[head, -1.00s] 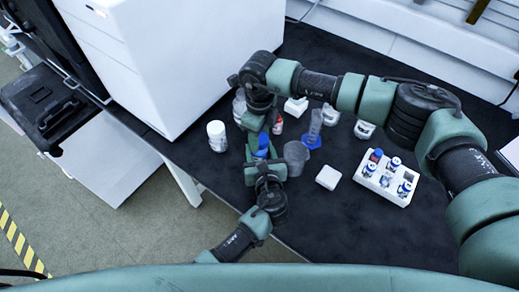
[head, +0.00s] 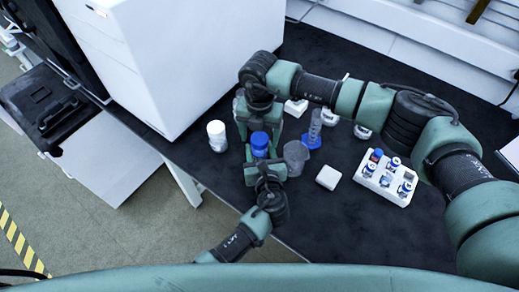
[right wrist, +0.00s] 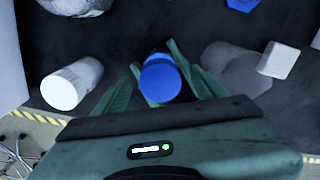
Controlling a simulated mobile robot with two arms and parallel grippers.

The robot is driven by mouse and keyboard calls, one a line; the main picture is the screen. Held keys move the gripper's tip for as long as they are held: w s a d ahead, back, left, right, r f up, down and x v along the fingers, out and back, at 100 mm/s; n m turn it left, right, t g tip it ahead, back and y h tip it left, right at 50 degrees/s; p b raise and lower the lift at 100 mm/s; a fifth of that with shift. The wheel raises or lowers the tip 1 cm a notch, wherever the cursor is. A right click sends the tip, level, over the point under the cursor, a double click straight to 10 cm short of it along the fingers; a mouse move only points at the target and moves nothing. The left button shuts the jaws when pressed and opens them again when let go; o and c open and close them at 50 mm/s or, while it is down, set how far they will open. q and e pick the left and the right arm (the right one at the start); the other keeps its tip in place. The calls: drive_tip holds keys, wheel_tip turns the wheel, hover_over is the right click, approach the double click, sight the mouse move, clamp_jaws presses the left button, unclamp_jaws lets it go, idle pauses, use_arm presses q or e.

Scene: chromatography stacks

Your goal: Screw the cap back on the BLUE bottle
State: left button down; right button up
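The blue bottle (head: 260,151) stands at the near left of the dark bench, with the blue cap (head: 260,140) on its top. The cap also shows from above in the right wrist view (right wrist: 160,80); whether it is fully tightened I cannot tell. My left gripper (head: 261,157) has its fingers on both sides of the bottle and seems to grip it. The bottle's lower body is mostly hidden by the left gripper.
A white-capped jar (head: 217,134) stands to the left, near the bench edge. A clear beaker (head: 296,156) and a blue-based cylinder (head: 312,138) are close on the right. A white vial rack (head: 402,199) stands farther right. The front right bench is clear.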

sight(261, 156)
wheel_tip(261, 156, up, 12)
idle(0.6)
use_arm(q)
drive_tip(key=c, duration=0.6)
unclamp_jaws()
drive_tip(key=shift+o, duration=0.2)
drive_tip(key=v, duration=0.8)
drive_tip(key=shift+w, duration=0.1)
drive_tip(key=shift+f, duration=0.1)
